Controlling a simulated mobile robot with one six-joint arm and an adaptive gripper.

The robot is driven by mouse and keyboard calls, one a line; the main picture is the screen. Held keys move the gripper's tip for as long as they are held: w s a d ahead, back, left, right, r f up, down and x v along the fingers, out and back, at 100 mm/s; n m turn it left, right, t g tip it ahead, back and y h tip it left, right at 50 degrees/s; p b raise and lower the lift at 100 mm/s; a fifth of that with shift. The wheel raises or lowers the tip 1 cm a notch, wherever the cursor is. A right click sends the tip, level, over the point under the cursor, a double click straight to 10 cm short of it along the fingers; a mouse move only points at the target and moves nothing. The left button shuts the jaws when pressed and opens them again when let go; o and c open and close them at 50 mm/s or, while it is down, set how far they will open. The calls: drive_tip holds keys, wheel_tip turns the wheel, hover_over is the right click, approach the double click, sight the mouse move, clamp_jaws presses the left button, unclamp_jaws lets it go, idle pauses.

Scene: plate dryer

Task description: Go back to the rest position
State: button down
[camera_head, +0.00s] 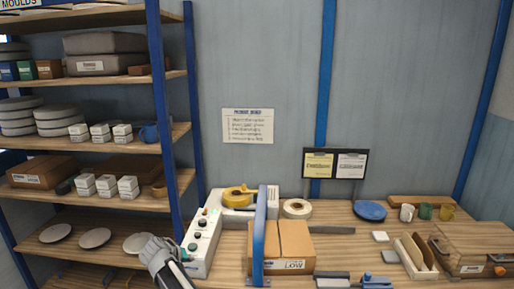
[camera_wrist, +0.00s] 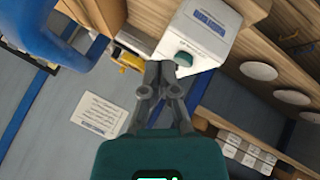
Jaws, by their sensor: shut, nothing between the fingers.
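My gripper (camera_wrist: 163,68) is shut with nothing between its fingers. In the wrist view its fingertips are close to a dark green knob (camera_wrist: 184,58) on the end of a white control box (camera_wrist: 207,32); I cannot tell whether they touch. In the head view my arm's end shows low at the left, beside the front of the white control box (camera_head: 206,243). The box's face has several small knobs and lights. The fingertips are not clear in the head view.
A shelf rack (camera_head: 160,95) with blue posts stands at the left, close to my gripper. A blue post (camera_head: 258,240) rises in front of the bench, with a cardboard box (camera_head: 296,240) behind it. Yellow tape (camera_head: 238,196), a blue plate (camera_head: 370,211) and mugs (camera_head: 425,211) sit farther back.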

drive_tip(key=s+d+f+m+g+y, duration=0.1)
drive_tip(key=s+d+f+m+g, duration=0.2)
drive_tip(key=d, duration=1.3)
drive_tip(key=s+d+f+g, duration=0.25)
drive_tip(key=s+d, duration=0.25)
drive_tip(key=d, duration=1.1)
drive_tip(key=s+d+m+g+y, duration=0.1)
drive_tip(key=s+d+g+y, duration=0.1)
drive_tip(key=s+d, duration=0.6)
drive_tip(key=shift+s+r+y, duration=0.2)
drive_tip(key=shift+y, duration=0.1)
